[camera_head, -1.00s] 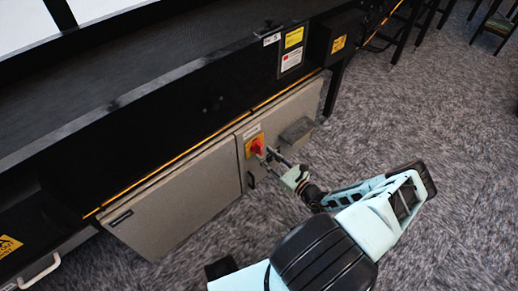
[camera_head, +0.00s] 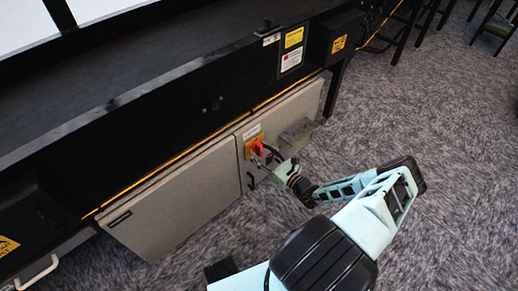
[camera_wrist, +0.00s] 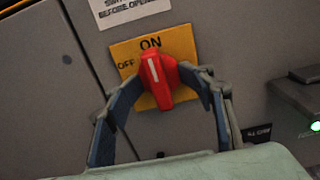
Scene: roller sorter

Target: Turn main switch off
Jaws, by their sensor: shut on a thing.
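The main switch is a red rotary knob (camera_wrist: 160,82) on a yellow plate (camera_wrist: 190,42) marked ON at the top and OFF at the left. The white line on the knob points up, near the ON mark. In the head view the knob (camera_head: 257,147) is on the front of a grey cabinet. In the wrist view my gripper (camera_wrist: 163,75) has one finger on each side of the knob and is shut on it. In the head view my gripper (camera_head: 264,152) reaches the switch from the lower right. The fingertips partly cover the plate.
The grey cabinet (camera_head: 165,210) hangs under the black sorter frame (camera_head: 130,140). A small grey box (camera_head: 296,131) sticks out right of the switch; the wrist view shows it with a green light (camera_wrist: 315,126). The carpet (camera_head: 440,220) on the right is open.

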